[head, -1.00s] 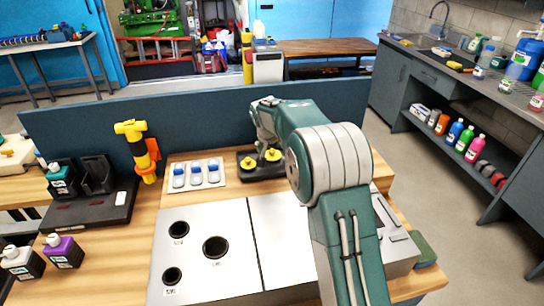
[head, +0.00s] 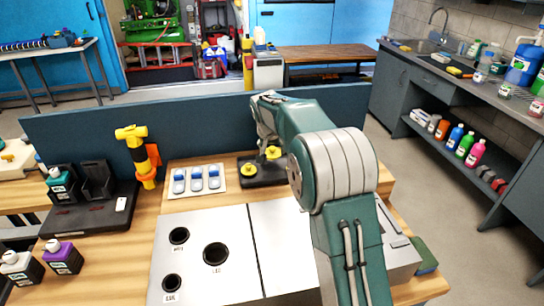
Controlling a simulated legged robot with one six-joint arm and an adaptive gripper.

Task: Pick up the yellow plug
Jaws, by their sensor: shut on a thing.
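Two yellow plugs show at the back of the workbench. The left yellow plug (head: 248,170) sits on a black holder (head: 264,181). The right yellow plug (head: 273,153) is at my gripper (head: 266,149), which is shut on it. This plug appears higher than the left one, above the holder. My arm hides the holder's right end, and the fingertips are small and partly hidden.
A grey panel (head: 205,272) with several round holes lies in front. A pale tray with blue-topped items (head: 197,179) is left of the holder. A yellow and orange tool (head: 140,155) stands farther left. A dark blue partition (head: 85,135) runs behind.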

